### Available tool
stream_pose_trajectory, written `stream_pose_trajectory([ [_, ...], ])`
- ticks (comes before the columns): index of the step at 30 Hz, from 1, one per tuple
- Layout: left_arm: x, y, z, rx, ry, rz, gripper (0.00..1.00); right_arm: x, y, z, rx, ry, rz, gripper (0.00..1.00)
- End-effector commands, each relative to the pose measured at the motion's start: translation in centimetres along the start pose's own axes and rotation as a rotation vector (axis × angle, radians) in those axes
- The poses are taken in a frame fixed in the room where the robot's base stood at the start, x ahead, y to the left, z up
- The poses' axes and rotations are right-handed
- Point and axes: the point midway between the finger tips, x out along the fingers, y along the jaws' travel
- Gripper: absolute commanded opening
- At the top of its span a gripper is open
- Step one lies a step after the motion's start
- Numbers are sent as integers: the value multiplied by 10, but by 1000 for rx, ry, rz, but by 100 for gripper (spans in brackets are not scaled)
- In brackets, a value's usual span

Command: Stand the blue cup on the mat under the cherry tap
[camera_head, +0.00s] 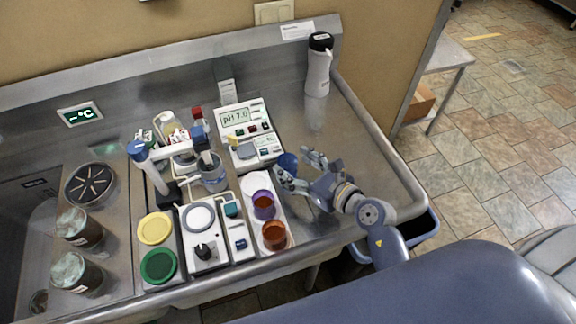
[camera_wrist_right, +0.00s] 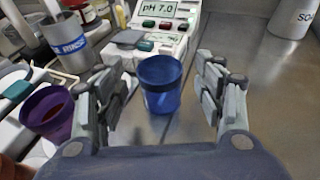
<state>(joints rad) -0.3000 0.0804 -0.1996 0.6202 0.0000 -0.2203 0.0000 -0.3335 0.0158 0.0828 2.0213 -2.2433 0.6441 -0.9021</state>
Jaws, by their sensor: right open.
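The blue cup (camera_head: 288,160) stands upright on the steel counter, just right of the pH meter's front. In the right wrist view the blue cup (camera_wrist_right: 160,83) is between the two fingers, with a gap on each side. My right gripper (camera_head: 298,166) is open around the cup, its fingers apart from the cup's sides; it also shows in the right wrist view (camera_wrist_right: 160,100). My left gripper is not in view.
A purple cup (camera_head: 263,204) and an orange-brown cup (camera_head: 274,235) stand on a white tray left of my gripper. The pH meter (camera_head: 248,135) is behind. A soap bottle (camera_head: 318,66) stands at the back right.

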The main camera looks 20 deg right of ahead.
Motion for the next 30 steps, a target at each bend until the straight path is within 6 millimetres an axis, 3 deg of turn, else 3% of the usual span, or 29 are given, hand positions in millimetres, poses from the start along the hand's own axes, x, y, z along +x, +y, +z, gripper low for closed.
stream_pose_trajectory([
  [6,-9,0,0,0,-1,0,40,27,0,2,1,-1,0,63],
  [16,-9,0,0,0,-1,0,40,33,1,1,-1,0,0,63],
  [21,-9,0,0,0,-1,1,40,32,0,1,-1,0,0,27],
  [30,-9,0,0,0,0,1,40,32,0,1,-1,0,0,22],
])
